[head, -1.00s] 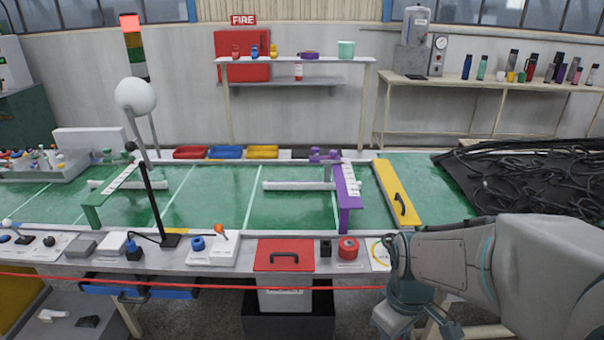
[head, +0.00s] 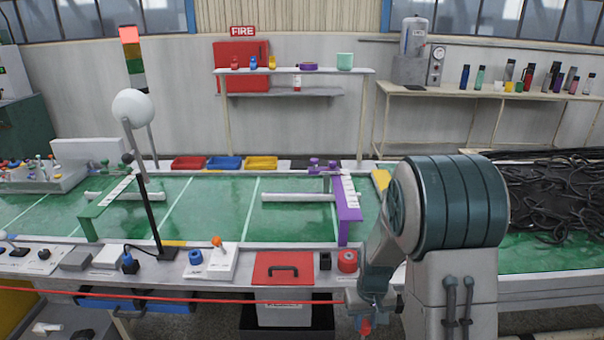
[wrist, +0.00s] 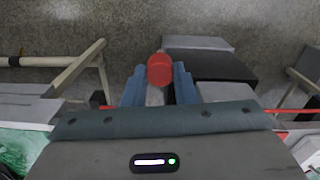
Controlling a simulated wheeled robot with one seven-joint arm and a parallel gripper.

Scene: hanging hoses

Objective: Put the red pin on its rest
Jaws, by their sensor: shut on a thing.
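The red pin (wrist: 160,69) shows as a rounded red head between the two blue fingers of my gripper (wrist: 158,82) in the wrist view. My gripper is shut on it. In the head view my gripper (head: 368,314) hangs low at the front of the bench, with the red pin (head: 366,327) at its lower end, below the bench's front edge. I cannot tell for certain which thing is the pin's rest. A red round piece (head: 347,260) and a small black block (head: 325,260) stand on the bench front, left of my arm.
A red panel with a black handle (head: 284,268) lies left of the black block. A red line (head: 200,297) runs along the bench front. A purple stand (head: 347,215) rises behind. Black hoses (head: 560,195) lie at the right. Bare floor (wrist: 230,20) shows in the wrist view.

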